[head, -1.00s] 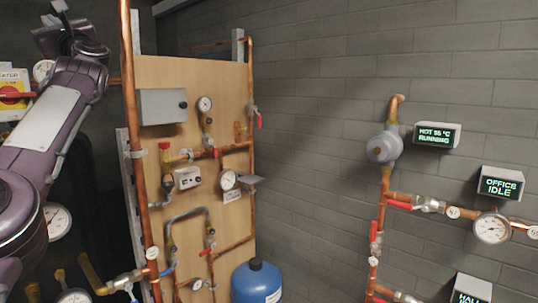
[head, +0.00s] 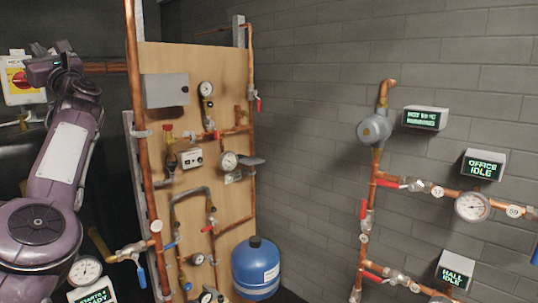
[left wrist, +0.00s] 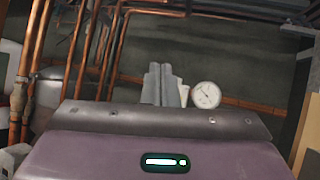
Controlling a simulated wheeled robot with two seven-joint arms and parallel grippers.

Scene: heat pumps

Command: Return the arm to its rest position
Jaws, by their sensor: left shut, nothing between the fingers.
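My left arm (head: 60,150) comes in at the left of the head view, folded upward in front of the dark area left of the board. My left gripper (head: 42,68) is at its top, beside a red-and-yellow switch box. In the left wrist view the gripper's grey fingers (left wrist: 160,84) are together with nothing between them. A round white gauge (left wrist: 206,95) shows just right of the fingers, behind them. My right arm and gripper are not in view.
A wooden board (head: 215,65) carries copper pipes, gauges and valves. A blue tank (head: 255,270) stands below it. A pump (head: 373,130), pipes and an office display (head: 483,165) are on the right brick wall. The switch box (head: 20,82) is close to my gripper.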

